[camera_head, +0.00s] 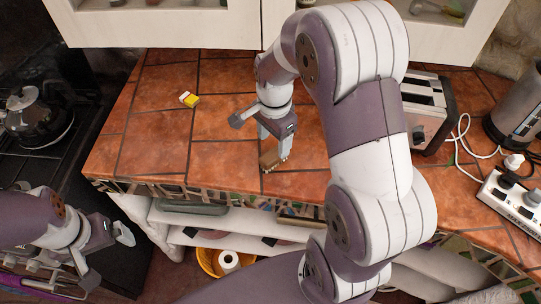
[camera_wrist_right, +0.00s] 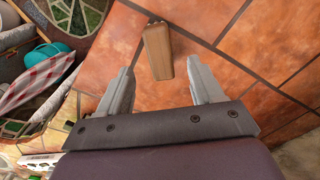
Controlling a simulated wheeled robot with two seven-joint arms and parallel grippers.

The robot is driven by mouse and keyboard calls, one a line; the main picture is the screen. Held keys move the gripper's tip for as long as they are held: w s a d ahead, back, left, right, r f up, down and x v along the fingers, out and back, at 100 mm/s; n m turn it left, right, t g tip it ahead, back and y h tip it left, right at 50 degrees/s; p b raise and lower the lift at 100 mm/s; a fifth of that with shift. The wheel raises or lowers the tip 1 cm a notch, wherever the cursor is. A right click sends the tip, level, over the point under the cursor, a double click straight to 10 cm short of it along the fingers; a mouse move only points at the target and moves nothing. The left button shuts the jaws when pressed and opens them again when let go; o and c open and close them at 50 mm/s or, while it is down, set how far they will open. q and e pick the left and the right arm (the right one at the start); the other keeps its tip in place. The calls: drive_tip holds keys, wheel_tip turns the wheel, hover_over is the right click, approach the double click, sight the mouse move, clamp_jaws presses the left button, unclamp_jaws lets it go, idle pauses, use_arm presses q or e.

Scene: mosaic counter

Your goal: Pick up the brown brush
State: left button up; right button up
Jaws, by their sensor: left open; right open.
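The brown brush (camera_head: 268,160) is a small block on the tiled counter, near its front edge. It also shows in the right wrist view (camera_wrist_right: 157,48), lying between and slightly beyond the fingertips. My right gripper (camera_head: 274,146) points down just above the brush, its fingers open. In the right wrist view my right gripper (camera_wrist_right: 160,70) has a finger on either side of the brush's near end, with gaps between. My left gripper (camera_head: 105,256) is open and empty, low at the left, off the counter.
A toaster (camera_head: 428,105), a kettle (camera_head: 515,110) and a power strip (camera_head: 515,200) stand at the right. Shelves (camera_head: 225,216) lie below the mosaic edge. The counter left of the brush is clear.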

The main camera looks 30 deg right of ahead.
sight(274, 153)
wheel_tip(274, 153, down, 6)
drive_tip(key=shift+s+d+f+p, duration=0.1)
drive_tip(key=shift+d+p, duration=0.05)
drive_tip(key=shift+p, duration=0.15)
drive_tip(key=shift+f, duration=0.15)
drive_tip(key=c, duration=1.1)
drive_tip(key=shift+o, duration=0.2)
wheel_tip(274, 153, up, 4)
drive_tip(key=shift+r, duration=0.1)
drive_tip(key=s+d+r+b, duration=0.1)
drive_tip(key=s+d+r, duration=0.6)
drive_tip(key=s, duration=0.1)
drive_tip(key=shift+s+d, duration=0.3)
drive_tip(key=shift+d, duration=0.05)
drive_tip(key=o, duration=0.4)
drive_tip(key=shift+c, duration=1.4)
